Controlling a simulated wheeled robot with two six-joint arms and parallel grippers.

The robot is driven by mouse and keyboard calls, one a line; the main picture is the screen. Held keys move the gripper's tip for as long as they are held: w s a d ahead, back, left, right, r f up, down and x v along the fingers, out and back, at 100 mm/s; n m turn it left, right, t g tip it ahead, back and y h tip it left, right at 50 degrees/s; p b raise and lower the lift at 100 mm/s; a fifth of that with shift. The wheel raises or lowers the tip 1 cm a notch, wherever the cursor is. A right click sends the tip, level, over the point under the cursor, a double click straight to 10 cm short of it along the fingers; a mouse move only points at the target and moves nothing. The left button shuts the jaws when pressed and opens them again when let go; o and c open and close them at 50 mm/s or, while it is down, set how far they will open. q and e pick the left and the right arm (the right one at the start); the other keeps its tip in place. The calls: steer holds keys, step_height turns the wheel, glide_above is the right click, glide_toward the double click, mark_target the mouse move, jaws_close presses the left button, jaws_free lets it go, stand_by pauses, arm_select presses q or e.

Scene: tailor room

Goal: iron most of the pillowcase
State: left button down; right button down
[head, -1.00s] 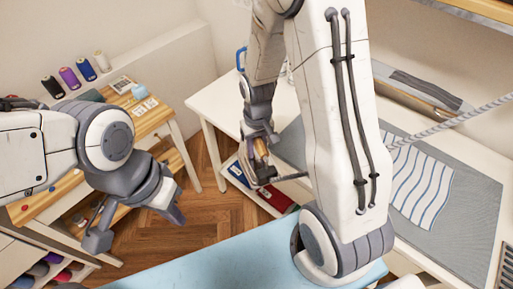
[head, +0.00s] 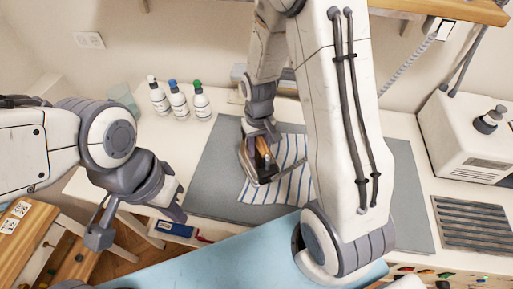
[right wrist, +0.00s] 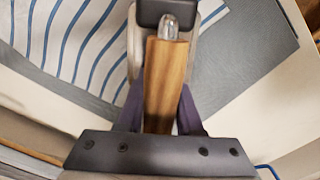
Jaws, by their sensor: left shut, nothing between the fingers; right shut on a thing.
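The white pillowcase with blue stripes (head: 292,181) lies on the grey mat (head: 212,165) in the head view, partly hidden by my right arm. It also shows at upper left in the right wrist view (right wrist: 70,45). My right gripper (head: 263,143) is shut on the wooden handle of the iron (head: 266,173). The handle (right wrist: 166,75) runs between the fingers in the right wrist view. The iron is over the pillowcase's left part; I cannot tell whether it touches the cloth. My left gripper (head: 174,211) is shut and empty, left of the mat.
Several bottles (head: 179,105) stand at the back left of the white table (head: 150,135). A white machine (head: 465,140) and a dark ribbed grille (head: 470,222) are at the right. A light blue surface (head: 220,258) is in front. A wooden table (head: 22,235) is at lower left.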

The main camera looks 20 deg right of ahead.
steer(key=s+d+r+n+p, duration=0.15)
steer(key=d+n+p, duration=0.4)
steer(key=d, duration=0.95)
steer(key=s+d+n+p, duration=0.5)
steer(key=s+d+p, duration=0.4)
steer(key=s+d, duration=0.3)
steer(key=shift+s+d+f+n, duration=0.35)
steer(key=shift+s+f, duration=0.05)
steer(key=shift+s, duration=0.45)
steer(key=shift+f+b, duration=1.3)
steer(key=shift+f, duration=0.35)
steer(key=shift+a, duration=0.1)
steer(key=shift+s+a, duration=0.5)
steer(key=shift+s, duration=0.3)
steer(key=shift+s+a, duration=0.5)
steer(key=shift+s, duration=0.3)
steer(key=shift+s+a, duration=0.5)
steer(key=shift+s, duration=0.3)
steer(key=shift+s+a, duration=0.1)
